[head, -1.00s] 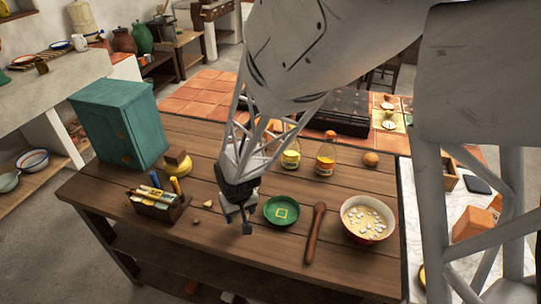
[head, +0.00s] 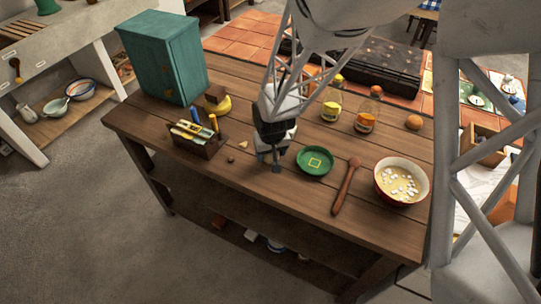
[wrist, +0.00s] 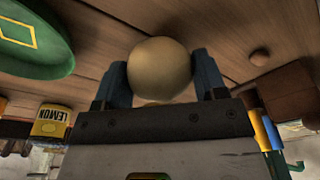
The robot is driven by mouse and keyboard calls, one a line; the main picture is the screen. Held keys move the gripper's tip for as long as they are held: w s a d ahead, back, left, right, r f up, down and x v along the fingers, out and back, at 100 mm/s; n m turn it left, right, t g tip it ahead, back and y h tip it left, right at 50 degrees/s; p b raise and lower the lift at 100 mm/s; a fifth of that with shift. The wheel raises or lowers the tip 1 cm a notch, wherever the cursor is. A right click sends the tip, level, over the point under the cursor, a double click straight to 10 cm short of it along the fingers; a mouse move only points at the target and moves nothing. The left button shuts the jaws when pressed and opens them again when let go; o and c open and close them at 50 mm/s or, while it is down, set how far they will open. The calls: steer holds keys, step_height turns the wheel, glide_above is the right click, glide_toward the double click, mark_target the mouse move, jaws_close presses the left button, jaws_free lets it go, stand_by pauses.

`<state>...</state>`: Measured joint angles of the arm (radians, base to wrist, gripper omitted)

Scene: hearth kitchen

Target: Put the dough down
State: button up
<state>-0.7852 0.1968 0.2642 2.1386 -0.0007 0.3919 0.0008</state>
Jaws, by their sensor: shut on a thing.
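My gripper (head: 272,162) is low over the wooden table, just left of the green dish in the head view. In the wrist view its two dark blue-grey fingers (wrist: 160,85) are shut on a pale, round ball of dough (wrist: 160,66). The dough is hidden in the head view. The table planks show close beyond the dough, but I cannot tell whether it touches them. The green dish (head: 315,172) has a yellow square outline inside; its edge also shows in the wrist view (wrist: 45,58).
Left of my gripper are a small brown ball (head: 230,159) and a caddy (head: 203,148) of tools. A wooden spoon (head: 346,187) and a bowl (head: 424,193) of pale liquid stand right.

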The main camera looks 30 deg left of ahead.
steer(key=shift+f, duration=0.95)
steer(key=shift+f, duration=0.1)
steer(key=o, duration=0.7)
steer(key=shift+s+d+r, duration=0.2)
steer(key=shift+r, duration=1.8)
steer(key=shift+s+d+r, duration=0.25)
steer(key=shift+r, duration=1.8)
steer(key=shift+s+d+r, duration=0.2)
steer(key=shift+r, duration=1.8)
